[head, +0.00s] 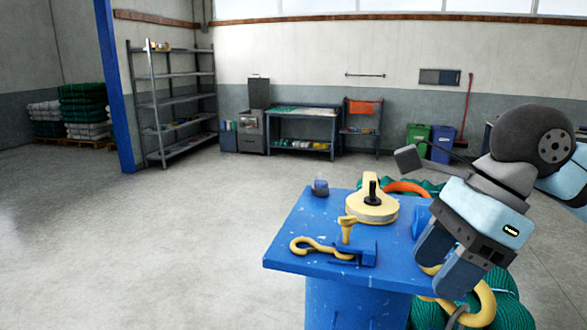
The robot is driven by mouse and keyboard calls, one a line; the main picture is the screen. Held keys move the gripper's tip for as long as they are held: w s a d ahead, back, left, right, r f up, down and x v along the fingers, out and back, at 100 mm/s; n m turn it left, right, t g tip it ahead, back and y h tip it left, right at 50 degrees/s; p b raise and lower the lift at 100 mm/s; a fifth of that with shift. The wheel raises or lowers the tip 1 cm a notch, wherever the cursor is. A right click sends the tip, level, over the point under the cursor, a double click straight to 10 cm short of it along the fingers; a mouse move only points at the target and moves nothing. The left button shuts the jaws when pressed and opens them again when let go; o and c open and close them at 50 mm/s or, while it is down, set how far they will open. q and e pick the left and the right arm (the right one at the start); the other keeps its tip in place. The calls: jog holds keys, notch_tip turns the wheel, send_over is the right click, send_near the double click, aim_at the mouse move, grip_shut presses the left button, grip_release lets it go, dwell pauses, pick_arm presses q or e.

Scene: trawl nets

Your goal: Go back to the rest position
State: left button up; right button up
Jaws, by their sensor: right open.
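My right gripper (445,266) shows at the right of the head view, over the right edge of a blue worktable (287,247). Its two blue fingers point down and to the left and are apart. A yellow hook or ring part (480,308) shows just below the fingers, beside green netting; I cannot tell whether it touches them. My left gripper is not in the head view.
Green netting (508,300) lies right of the table. Shelves (178,105) stand far back. The floor on the left is clear.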

jog(key=a+f+m+g+y, duration=0.3)
jog(key=a+m+g+y, duration=0.3)
jog(key=a+y, duration=0.5)
jog(key=w+d+f+m+t+h, duration=0.1)
jog(key=w+d+f+m+t, duration=0.2)
jog(key=f+m+t, duration=0.65)
jog(key=w+d+f+m+t+h+p, duration=0.1)
jog(key=w+d+f+m+t+h, duration=0.2)
jog(key=m+t, duration=0.65)
jog(key=w+d+f+m+t, duration=0.25)
jog(key=f+m+t, duration=0.45)
jog(key=m, duration=0.7)
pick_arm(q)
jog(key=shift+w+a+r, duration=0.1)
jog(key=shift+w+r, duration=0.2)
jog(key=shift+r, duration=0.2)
pick_arm(e)
jog(key=s+d+f+m+g+h, duration=0.1)
jog(key=s+f+m+g+h, duration=0.2)
jog(key=f, duration=0.6)
jog(key=s+d+f+m+g+h, duration=0.2)
jog(key=s+f+m+h, duration=0.1)
jog(key=s+f, duration=0.5)
jog(key=s+d+f+m+g+h, duration=0.2)
jog(key=s+f+m, duration=0.3)
jog(key=f, duration=0.7)
jog(key=shift+s+d+g+h, duration=0.15)
jog(key=shift+s+g+h, duration=0.1)
jog(key=shift+g+h, duration=0.55)
